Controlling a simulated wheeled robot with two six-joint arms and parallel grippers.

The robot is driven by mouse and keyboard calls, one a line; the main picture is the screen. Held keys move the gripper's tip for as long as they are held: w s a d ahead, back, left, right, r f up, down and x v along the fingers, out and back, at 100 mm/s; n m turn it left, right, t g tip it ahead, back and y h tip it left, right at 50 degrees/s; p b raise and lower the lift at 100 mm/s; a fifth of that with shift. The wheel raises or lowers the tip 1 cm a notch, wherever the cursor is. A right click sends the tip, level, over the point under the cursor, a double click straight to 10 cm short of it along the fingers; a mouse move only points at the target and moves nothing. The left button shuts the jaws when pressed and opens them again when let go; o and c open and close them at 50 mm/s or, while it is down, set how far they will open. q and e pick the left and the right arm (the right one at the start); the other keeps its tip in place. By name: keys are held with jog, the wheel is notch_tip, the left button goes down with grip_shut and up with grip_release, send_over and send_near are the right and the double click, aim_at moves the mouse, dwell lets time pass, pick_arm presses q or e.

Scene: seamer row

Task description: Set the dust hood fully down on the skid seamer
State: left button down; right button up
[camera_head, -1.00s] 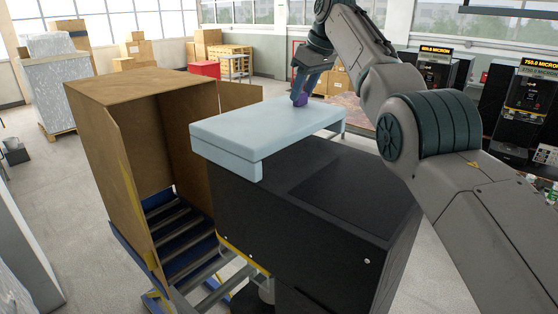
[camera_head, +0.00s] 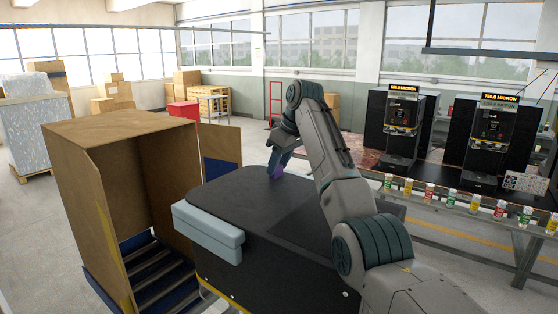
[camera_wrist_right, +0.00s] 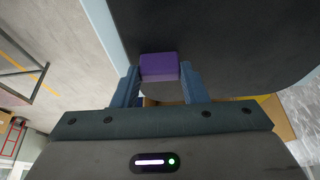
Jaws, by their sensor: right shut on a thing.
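The skid seamer is a large black cabinet (camera_head: 265,285). A flat dark top with rounded corners, seemingly the dust hood (camera_head: 235,190), spreads over it, with a light-blue block (camera_head: 208,230) at the near left end. A purple grip (camera_wrist_right: 159,67) sits at the edge of the dark panel in the right wrist view. My right gripper (camera_head: 277,165) is shut on this grip at the far edge, with a finger on each side. I cannot tell whether the hood rests flat, as its far underside is hidden. My left gripper is out of view.
A tall open cardboard box (camera_head: 105,160) stands on a roller conveyor (camera_head: 160,275) close to the seamer's left. At the right is a bench (camera_head: 465,222) with several small cans and dark machines (camera_head: 403,125). Open floor (camera_head: 25,230) lies at the far left.

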jog(key=shift+w+f, duration=0.1)
jog(key=shift+f, duration=0.05)
jog(key=o, duration=1.2)
jog(key=shift+w+f, duration=0.1)
jog(key=shift+w, duration=0.05)
jog(key=shift+d+r+b, duration=0.15)
jog(key=shift+r+b, duration=0.15)
jog(key=shift+r, duration=0.1)
jog(key=shift+b+v, duration=1.75)
jog(key=shift+v, duration=3.9)
